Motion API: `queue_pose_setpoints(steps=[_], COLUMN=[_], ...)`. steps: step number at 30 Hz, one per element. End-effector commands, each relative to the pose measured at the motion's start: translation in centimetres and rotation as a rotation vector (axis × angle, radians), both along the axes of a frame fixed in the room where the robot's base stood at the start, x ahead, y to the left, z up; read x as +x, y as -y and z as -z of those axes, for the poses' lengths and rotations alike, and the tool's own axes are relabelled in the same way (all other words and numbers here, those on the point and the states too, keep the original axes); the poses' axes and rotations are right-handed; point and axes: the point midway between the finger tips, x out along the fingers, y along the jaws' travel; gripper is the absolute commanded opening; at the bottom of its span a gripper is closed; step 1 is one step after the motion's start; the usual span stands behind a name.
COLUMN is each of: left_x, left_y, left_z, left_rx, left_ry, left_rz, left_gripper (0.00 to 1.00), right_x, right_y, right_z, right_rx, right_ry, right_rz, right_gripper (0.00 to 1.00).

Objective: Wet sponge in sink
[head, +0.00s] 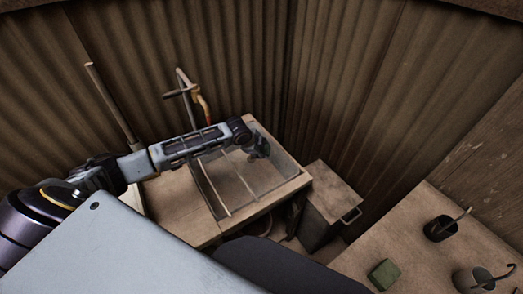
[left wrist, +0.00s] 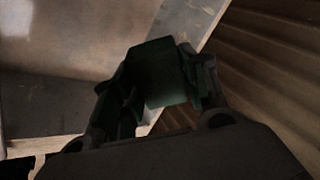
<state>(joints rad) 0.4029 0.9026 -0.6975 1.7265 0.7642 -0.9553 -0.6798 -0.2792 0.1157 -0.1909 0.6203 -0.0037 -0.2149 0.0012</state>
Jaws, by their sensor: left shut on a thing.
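My left gripper (head: 260,150) hangs over the back right part of the sink (head: 205,190), a basin with clear-looking sides set in a wooden counter. In the left wrist view the left gripper (left wrist: 158,92) is shut on a dark green block, which looks like the sponge (left wrist: 165,75). The block is in shadow, so I cannot tell whether it is wet. The sink also shows behind it in the left wrist view (left wrist: 50,105). A second green block (head: 384,274) lies on the table at the lower right. My right gripper is not in view.
A tap with a copper pipe (head: 203,103) stands behind the sink, left of the gripper. A pole (head: 112,103) leans at the left. A box with a handle (head: 333,190) stands right of the sink. The right table (head: 430,225) holds a dark cup (head: 437,230) and a metal pot (head: 470,281).

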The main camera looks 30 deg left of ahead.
Motion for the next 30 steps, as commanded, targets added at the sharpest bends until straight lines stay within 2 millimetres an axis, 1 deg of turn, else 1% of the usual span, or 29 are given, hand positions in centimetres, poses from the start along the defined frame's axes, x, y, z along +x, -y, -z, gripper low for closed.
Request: queue_pose_setpoints(steps=[1,6,9,20,30], left_x=[0.0,0.0,0.0,0.0,0.0], left_y=[0.0,0.0,0.0,0.0,0.0], left_z=[0.4,1.0,1.4,3.5,5.5], left_rx=[0.000,0.000,0.000,0.000,0.000], left_ry=[0.000,0.000,0.000,-0.001,-0.001], left_rz=[0.000,0.000,0.000,0.000,0.000], left_gripper=[0.25,0.25,0.25,0.25,0.25], right_x=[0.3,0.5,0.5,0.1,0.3], right_y=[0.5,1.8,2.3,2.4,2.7], right_z=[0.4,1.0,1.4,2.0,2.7], right_rx=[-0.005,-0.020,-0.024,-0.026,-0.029], right_ry=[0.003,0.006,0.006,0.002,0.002], right_rz=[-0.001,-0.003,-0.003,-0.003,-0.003], right_gripper=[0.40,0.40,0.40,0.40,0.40])
